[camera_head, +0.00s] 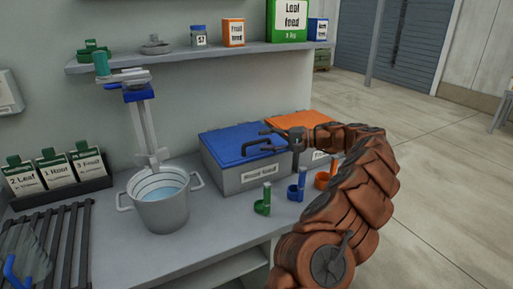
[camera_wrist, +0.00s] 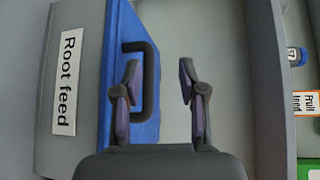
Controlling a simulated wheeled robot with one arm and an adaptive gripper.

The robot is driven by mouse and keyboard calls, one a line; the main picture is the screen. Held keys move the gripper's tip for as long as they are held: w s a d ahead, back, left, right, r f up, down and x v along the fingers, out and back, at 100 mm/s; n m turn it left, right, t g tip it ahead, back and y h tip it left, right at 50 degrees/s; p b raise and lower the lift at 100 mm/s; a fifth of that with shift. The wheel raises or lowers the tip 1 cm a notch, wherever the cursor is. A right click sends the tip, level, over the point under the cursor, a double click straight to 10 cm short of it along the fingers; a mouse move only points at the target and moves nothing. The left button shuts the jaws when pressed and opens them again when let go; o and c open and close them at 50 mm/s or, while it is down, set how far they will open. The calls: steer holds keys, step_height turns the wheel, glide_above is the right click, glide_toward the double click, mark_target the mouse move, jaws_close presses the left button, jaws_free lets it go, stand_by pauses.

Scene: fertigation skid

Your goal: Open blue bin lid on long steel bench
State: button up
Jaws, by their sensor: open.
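The blue bin lid (camera_head: 228,142) lies closed on a grey bin (camera_head: 240,180) on the long steel bench (camera_head: 110,250). It also shows in the wrist view (camera_wrist: 118,35), beside a "Root feed" label (camera_wrist: 67,83). The lid's dark loop handle (camera_wrist: 150,85) stands on the lid. My gripper (camera_head: 270,139) is open above the right part of the lid, close to the handle. In the wrist view my gripper (camera_wrist: 159,75) has one finger overlapping the handle's loop and the other to the right of it. I cannot tell whether they touch.
An orange-lidded bin (camera_head: 300,121) stands right of the blue one, partly behind my arm. Green, blue and orange small holders (camera_head: 263,205) stand in front. A pot of liquid (camera_head: 160,205) is to the left. A shelf (camera_head: 190,55) with boxes runs above.

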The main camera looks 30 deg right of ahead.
mark_target(256, 143)
steer(key=d+f+m+t, duration=0.1)
steer(key=d+f, duration=0.1)
steer(key=d, duration=0.2)
steer(key=shift+h, duration=0.3)
steer(key=shift+a+p+x, duration=0.2)
steer(key=shift+p+x, duration=0.25)
steer(key=shift+x, duration=3.15)
steer(key=shift+s, duration=0.2)
jaws_close()
